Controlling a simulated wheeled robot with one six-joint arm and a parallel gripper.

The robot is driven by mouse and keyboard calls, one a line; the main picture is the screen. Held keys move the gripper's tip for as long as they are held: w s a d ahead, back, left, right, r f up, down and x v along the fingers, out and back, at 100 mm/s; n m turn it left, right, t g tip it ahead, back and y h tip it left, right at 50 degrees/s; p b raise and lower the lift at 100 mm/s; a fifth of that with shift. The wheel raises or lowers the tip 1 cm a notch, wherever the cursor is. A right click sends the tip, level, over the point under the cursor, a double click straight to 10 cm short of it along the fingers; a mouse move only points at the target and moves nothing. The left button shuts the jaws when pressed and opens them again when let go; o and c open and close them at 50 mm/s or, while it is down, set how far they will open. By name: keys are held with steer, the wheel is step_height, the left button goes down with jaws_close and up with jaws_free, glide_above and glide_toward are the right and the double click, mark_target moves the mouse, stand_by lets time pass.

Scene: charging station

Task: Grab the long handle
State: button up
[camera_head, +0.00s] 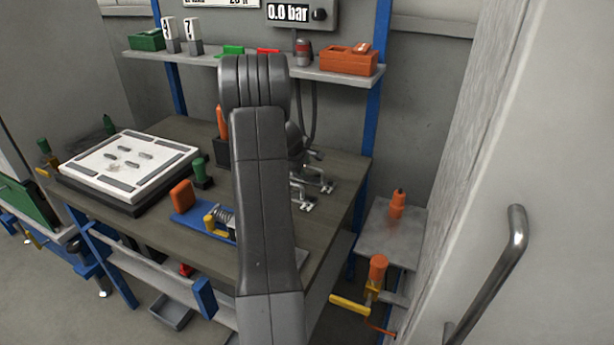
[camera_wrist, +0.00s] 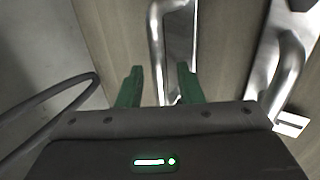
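A bent metal handle (camera_wrist: 156,45) runs down the wrist view between the two green fingers of my gripper (camera_wrist: 160,78). The fingers are apart, with a gap on each side of the bar. I cannot tell how far the bar lies beyond the fingertips. A second, thicker metal handle (camera_wrist: 288,72) is at the right of the wrist view, outside the fingers. In the head view, a long metal handle (camera_head: 492,275) stands on the pale panel at the lower right. The head view does not show my gripper; my dark arm fills the middle.
A workbench (camera_head: 335,185) holds a white plate (camera_head: 130,160), a blue fixture and clamps. A shelf (camera_head: 215,62) with an orange box (camera_head: 348,60) is above it. A small grey side table (camera_head: 385,235) is at the right. In the wrist view, a dark looped cable (camera_wrist: 60,90) is at left.

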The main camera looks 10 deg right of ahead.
steer(key=shift+w+d+f, duration=0.25)
steer(key=shift+w+f, duration=0.1)
steer(key=shift+f, duration=0.25)
steer(key=shift+c, duration=0.4)
jaws_close()
